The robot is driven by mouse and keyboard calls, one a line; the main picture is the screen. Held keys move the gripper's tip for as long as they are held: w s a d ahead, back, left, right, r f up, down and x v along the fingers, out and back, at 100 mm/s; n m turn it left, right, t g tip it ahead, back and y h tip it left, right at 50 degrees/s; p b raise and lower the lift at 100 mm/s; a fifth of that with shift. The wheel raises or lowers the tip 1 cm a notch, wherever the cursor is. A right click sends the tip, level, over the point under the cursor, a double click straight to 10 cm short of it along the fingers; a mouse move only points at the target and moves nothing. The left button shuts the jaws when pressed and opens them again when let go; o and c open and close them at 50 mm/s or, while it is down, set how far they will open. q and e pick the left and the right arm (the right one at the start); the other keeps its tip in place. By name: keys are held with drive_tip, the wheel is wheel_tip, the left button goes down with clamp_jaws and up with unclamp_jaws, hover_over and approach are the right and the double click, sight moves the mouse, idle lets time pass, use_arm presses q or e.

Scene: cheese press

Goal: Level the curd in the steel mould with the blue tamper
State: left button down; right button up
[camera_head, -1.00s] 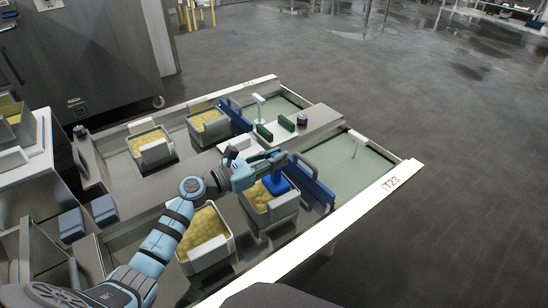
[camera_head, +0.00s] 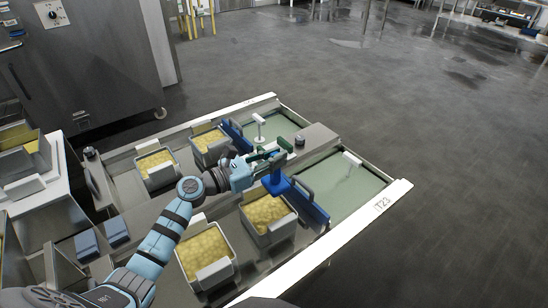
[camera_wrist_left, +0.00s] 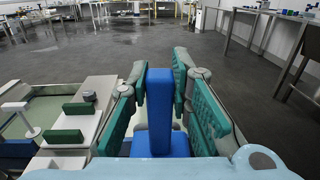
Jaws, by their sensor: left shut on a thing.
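My left gripper (camera_head: 268,160) is shut on the blue tamper (camera_head: 277,188), its handle upright between the green finger pads. The tamper also shows in the left wrist view (camera_wrist_left: 160,112). In the head view its flat blue foot appears at or above the far side of a steel mould (camera_head: 283,232) filled with yellow curd (camera_head: 264,209). The curd surface is largely uncovered. It looks lumpy, and I cannot tell how level it is. My right gripper is not in view.
Another curd-filled mould (camera_head: 212,275) stands nearer, and two more stand in the far lane. A blue bar with a handle (camera_head: 312,205) lies just right of the mould. A white rack with green blocks (camera_wrist_left: 72,128) stands beside the gripper. The green panel (camera_head: 345,185) is mostly clear.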

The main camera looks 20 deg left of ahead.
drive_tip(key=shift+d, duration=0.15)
